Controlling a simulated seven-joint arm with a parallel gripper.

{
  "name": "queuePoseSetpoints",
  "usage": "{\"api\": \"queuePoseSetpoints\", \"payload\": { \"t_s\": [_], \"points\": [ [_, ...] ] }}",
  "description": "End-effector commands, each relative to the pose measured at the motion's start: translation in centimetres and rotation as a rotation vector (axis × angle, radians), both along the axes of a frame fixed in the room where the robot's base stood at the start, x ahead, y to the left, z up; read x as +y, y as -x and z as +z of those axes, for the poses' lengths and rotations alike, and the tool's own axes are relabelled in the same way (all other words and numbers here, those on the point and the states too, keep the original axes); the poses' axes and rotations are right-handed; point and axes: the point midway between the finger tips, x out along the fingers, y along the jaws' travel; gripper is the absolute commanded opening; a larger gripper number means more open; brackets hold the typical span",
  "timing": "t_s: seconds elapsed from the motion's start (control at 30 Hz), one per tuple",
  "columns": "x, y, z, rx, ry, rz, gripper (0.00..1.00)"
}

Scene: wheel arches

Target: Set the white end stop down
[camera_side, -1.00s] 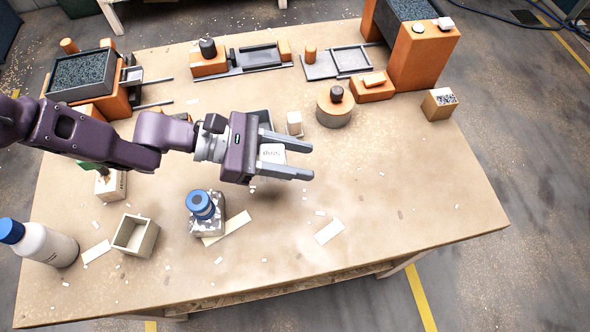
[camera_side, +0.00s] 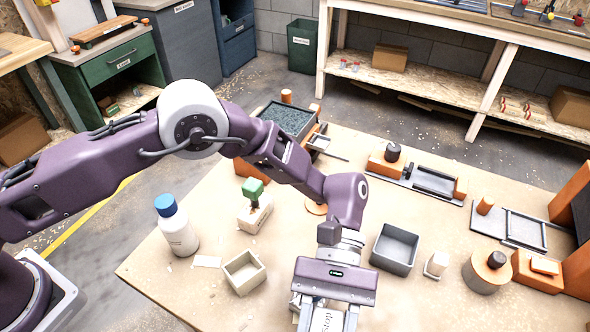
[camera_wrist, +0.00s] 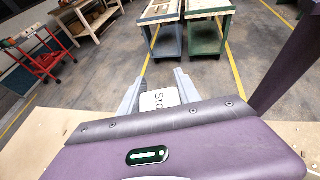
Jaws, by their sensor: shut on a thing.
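The white end stop (camera_side: 326,321) is between the two grey fingers of my gripper (camera_side: 328,313), at the bottom edge of the side view. Dark lettering shows on its face, and its lower part is cut off there. In the wrist view the white end stop (camera_wrist: 158,100) shows the letters "Sto" between the fingertips of my gripper (camera_wrist: 157,86). My gripper is shut on it. Whether its underside touches the table is hidden.
On the table (camera_side: 405,305) a grey open bin (camera_side: 395,249) and a small white block (camera_side: 436,265) stand right of my gripper. A cream open box (camera_side: 244,272) and a blue-capped bottle (camera_side: 176,226) stand left.

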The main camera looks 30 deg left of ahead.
Motion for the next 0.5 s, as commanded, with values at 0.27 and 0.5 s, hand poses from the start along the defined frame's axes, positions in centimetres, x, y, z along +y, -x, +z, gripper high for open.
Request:
{"api": "queuePoseSetpoints", "payload": {
  "t_s": [0.27,0.5],
  "points": [
    [13.9,1.0,-0.8,0.004,0.0,-0.814,0.0],
    [25.4,-4.6,1.3,0.008,0.001,-1.533,0.0]
  ]
}}
